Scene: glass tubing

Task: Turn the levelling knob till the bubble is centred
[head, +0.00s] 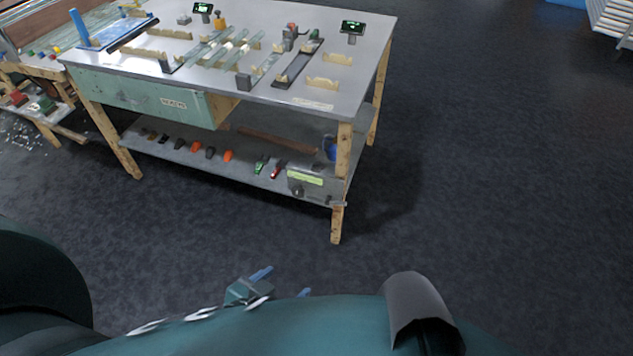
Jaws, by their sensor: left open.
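My left gripper (284,282) shows at the bottom of the head view, its two blue fingers apart and empty. It is in front of the workbench (370,60) and well apart from it. I cannot make out a levelling knob or a bubble for certain at this distance. On the bench top lie clear glass tubes (232,48) on pale wooden supports, and a long dark rail (298,66). Two small dark displays with green readouts, a left one (203,8) and a right one (352,27), stand toward the back. My right gripper does not show.
The lower shelf (215,167) holds several orange, green and red tools and a grey box with a dial (315,186). A teal drawer (140,97) hangs under the top. Another bench (40,70) stands at far left, with white bits on the floor. The dark floor (500,180) at right is clear.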

